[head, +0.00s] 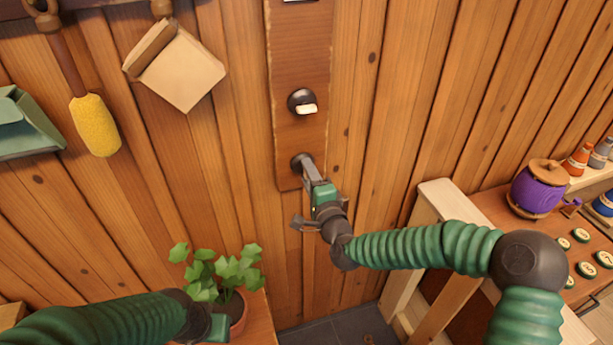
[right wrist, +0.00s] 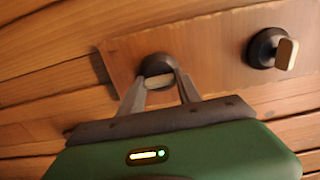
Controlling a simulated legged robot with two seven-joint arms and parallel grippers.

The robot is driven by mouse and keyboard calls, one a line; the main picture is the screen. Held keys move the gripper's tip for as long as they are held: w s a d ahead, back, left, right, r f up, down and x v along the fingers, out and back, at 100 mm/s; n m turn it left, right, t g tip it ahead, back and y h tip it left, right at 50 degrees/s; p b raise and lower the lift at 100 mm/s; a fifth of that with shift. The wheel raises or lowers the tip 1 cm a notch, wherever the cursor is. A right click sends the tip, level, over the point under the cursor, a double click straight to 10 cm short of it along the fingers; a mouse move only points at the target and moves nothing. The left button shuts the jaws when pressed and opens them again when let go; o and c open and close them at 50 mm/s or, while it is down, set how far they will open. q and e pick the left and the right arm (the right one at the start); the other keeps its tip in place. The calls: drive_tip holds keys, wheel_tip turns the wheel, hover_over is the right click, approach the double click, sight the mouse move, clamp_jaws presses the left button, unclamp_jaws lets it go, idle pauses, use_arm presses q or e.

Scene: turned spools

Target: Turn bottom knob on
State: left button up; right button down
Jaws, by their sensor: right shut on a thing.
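The bottom knob (head: 300,161) is a dark round base low on a brown wooden board (head: 300,60) on the plank wall. In the right wrist view the bottom knob (right wrist: 155,66) has a pale bar handle between my fingers. My right gripper (head: 311,172) is shut on that handle; in the right wrist view its fingers (right wrist: 160,84) sit on either side of it. The upper knob (head: 302,102) has a dark base and a pale handle, and shows in the right wrist view (right wrist: 272,48). My left gripper (head: 217,328) is at the lower edge, its fingers hidden.
A potted plant (head: 225,275) stands at the lower middle near my left arm. A yellow brush (head: 95,124) and a dustpan (head: 27,122) hang at left. A bench at right holds a purple pot (head: 537,188).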

drive_tip(key=shift+s+d+f, duration=0.1)
drive_tip(key=shift+d+f, duration=0.05)
drive_tip(key=shift+f, duration=0.4)
drive_tip(key=c, duration=1.1)
unclamp_jaws()
drive_tip(key=shift+c, duration=0.2)
drive_tip(key=shift+o, duration=1.1)
drive_tip(key=shift+r, duration=0.1)
drive_tip(key=shift+o, duration=0.4)
drive_tip(key=shift+d+r, duration=0.2)
drive_tip(key=shift+d, duration=0.05)
drive_tip(key=shift+s, duration=0.1)
drive_tip(key=b+v, duration=0.1)
drive_tip(key=v, duration=1.5)
drive_tip(key=shift+s, duration=0.3)
